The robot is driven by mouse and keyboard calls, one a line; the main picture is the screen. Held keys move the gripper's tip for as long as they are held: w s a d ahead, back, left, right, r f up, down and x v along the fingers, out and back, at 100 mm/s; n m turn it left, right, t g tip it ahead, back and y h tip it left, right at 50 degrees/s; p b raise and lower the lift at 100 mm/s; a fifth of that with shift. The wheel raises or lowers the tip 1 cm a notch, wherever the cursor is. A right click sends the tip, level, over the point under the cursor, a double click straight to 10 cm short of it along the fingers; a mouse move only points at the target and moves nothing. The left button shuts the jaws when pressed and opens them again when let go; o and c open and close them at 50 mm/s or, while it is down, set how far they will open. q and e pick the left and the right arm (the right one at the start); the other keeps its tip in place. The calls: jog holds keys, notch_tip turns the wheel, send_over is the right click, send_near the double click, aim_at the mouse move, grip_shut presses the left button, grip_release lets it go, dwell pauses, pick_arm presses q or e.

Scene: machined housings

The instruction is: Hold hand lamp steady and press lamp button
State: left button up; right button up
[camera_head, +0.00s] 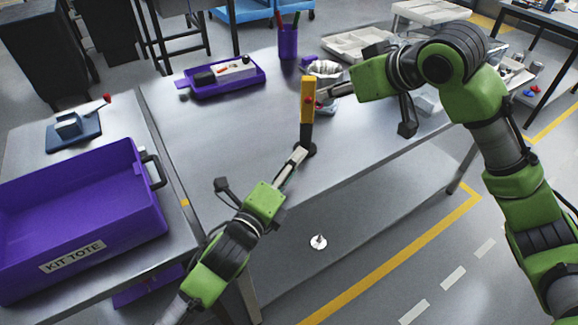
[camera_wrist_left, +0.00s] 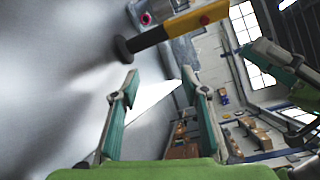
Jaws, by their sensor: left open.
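The hand lamp (camera_head: 308,92) stands upright on the grey table, with a yellow upper part, a dark lower part and a round dark foot. A red button shows on its yellow part. In the left wrist view the lamp (camera_wrist_left: 170,32) lies across the top, its red button at the right. My left gripper (camera_head: 301,153) is just in front of the lamp's foot. The left wrist view shows its fingers (camera_wrist_left: 160,88) spread with nothing between them. My right gripper (camera_head: 326,93) is at the lamp's right side by the yellow part; its fingertips are too small to judge grip or contact.
A purple tray (camera_head: 262,78) with parts lies behind left, and a purple cup (camera_head: 288,43) holds pens at the back. Pale trays (camera_head: 352,42) stand behind my right arm. A purple kit tote (camera_head: 150,215) is on the left table. The table left of the lamp is clear.

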aim_at(304, 136)
pick_arm(q)
jog(key=m, duration=0.1)
jog(key=w+a+m+y, duration=0.1)
jog(key=w+a+m+t, duration=0.1)
jog(key=m, duration=0.1)
jog(key=shift+w+a+r+y, duration=0.1)
jog(key=shift+a+r+y, duration=0.2)
jog(key=shift+r, duration=0.1)
jog(key=shift+d+f+m, duration=0.15)
jog(key=shift+f+m, duration=0.25)
jog(key=shift+m, duration=0.8)
jog(key=m, duration=0.2)
jog(key=d+f+m, duration=0.1)
jog(key=m, duration=0.1)
jog(key=m+y, duration=0.1)
jog(key=m, duration=0.1)
jog(key=shift+s+d+f, duration=0.3)
jog(key=shift+s+f, duration=0.05)
jog(key=x, duration=1.3)
jog(key=shift+w+d+r, duration=0.15)
jog(key=shift+w+r, duration=0.05)
jog(key=shift+w, duration=0.1)
grip_shut()
pick_arm(e)
grip_shut()
